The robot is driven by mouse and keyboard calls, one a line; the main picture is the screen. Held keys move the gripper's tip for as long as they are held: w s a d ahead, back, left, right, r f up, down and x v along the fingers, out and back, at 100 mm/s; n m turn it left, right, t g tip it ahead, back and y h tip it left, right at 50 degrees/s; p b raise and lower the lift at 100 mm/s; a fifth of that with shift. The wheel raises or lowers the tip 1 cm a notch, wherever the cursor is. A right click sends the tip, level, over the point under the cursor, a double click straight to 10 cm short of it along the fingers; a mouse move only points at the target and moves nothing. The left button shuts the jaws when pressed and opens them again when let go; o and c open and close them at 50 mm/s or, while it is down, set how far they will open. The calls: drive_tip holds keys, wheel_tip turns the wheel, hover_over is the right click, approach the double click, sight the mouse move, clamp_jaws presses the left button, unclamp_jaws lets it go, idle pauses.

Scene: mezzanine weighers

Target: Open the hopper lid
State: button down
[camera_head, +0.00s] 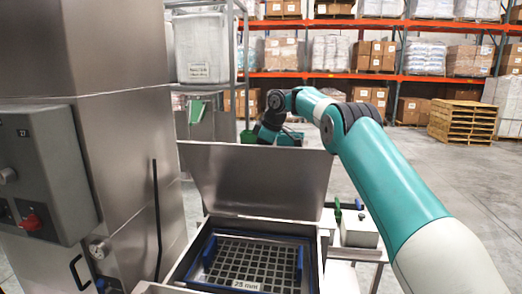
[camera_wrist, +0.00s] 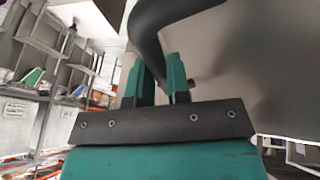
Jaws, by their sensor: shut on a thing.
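The hopper lid (camera_head: 255,180) is a flat grey metal panel. It stands raised and tilted up at the back of the hopper (camera_head: 190,250), so the opening is uncovered. Inside the opening is a dark grid (camera_head: 250,265) with blue side bars. In the wrist view, my gripper (camera_wrist: 157,75) has its two teal fingers on a dark curved handle (camera_wrist: 150,40), with the lid's grey face (camera_wrist: 245,65) close behind. In the head view my arm reaches over to the far side of the lid, and the fingertips and handle are hidden behind it.
A tall steel cabinet with a grey control box (camera_head: 45,170) and red knob stands close at left. A white bin (camera_head: 202,47) sits on a rack behind. A small bench with a pale box (camera_head: 358,230) is right of the hopper. Open floor (camera_head: 450,185) lies further right.

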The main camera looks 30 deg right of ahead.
sight(294, 156)
drive_tip(key=shift+f, duration=0.4)
drive_tip(key=c, duration=1.1)
unclamp_jaws()
drive_tip(key=shift+w+d, duration=0.1)
drive_tip(key=shift+d, duration=0.05)
drive_tip(key=shift+r, duration=0.35)
drive_tip(key=shift+v, duration=1.2)
drive_tip(key=s+d+b, duration=0.1)
drive_tip(key=s+b, duration=0.2)
drive_tip(key=s+d+b, duration=0.2)
drive_tip(key=s+b, duration=0.1)
drive_tip(key=s, duration=0.1)
drive_tip(key=s+d+b, duration=0.2)
drive_tip(key=s+b, duration=0.1)
drive_tip(key=shift+s, duration=0.25)
drive_tip(key=shift+s+d+r, duration=0.1)
drive_tip(key=shift+s+d, duration=0.1)
drive_tip(key=shift+s, duration=0.15)
